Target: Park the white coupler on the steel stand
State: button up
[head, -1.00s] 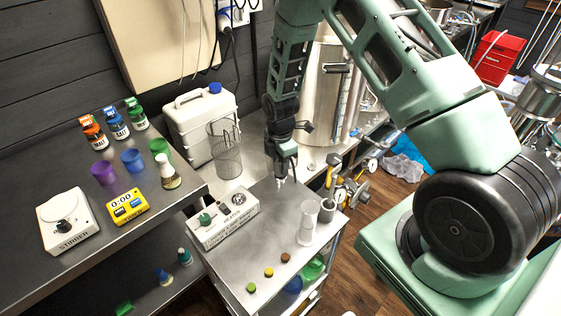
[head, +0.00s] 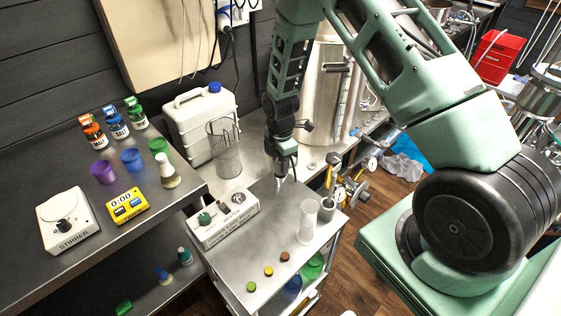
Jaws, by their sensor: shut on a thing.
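No steel stand can be told for certain. A grey cup-like holder (head: 327,209) with an upright rod stands at the cart's right edge, beside a translucent white cylinder (head: 307,222).
The heater box (head: 222,219) is left of the gripper. Several coloured caps (head: 268,271) lie at the cart's front. A wire basket (head: 227,155) and white jug (head: 199,125) stand behind. The cart's middle is clear. A tall steel vessel (head: 325,95) rises behind the arm.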

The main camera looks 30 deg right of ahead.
jog(key=shift+f+b, duration=0.4)
jog(key=shift+f, duration=0.2)
dwell(0.3)
jog(key=o, duration=0.7)
jog(key=shift+r+p, duration=3.95)
jog(key=shift+r, duration=1.65)
